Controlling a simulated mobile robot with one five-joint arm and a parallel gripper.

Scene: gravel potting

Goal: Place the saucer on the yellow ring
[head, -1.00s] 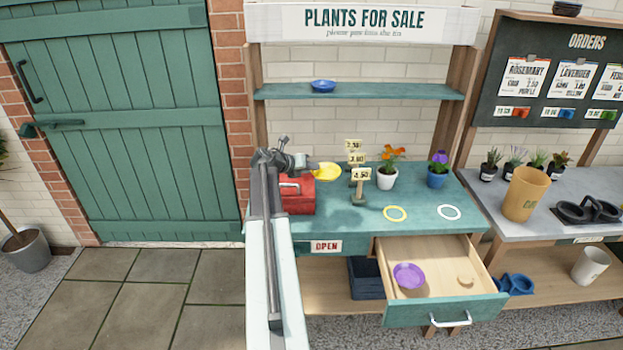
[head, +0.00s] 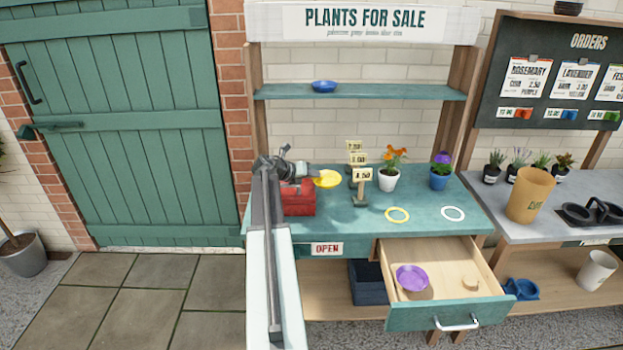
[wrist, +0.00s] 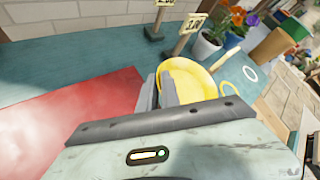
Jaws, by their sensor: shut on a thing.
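A yellow saucer (head: 327,179) is held by its edge in my gripper (head: 308,178), above the back left of the teal bench top. In the wrist view the saucer (wrist: 196,76) lies between and beyond the two fingers of my gripper (wrist: 167,90), which hide part of its near edge. The yellow ring (head: 397,215) is flat on the bench near the front, to the right of the saucer and empty. It also shows in the wrist view (wrist: 229,89), just right of the saucer.
A red box (head: 299,199) stands below my gripper. Price signs (head: 361,176) and an orange-flowered pot (head: 389,178) stand between saucer and back right. A white ring (head: 453,213) lies right of the yellow one. An open drawer (head: 447,312) below holds a purple saucer (head: 411,277).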

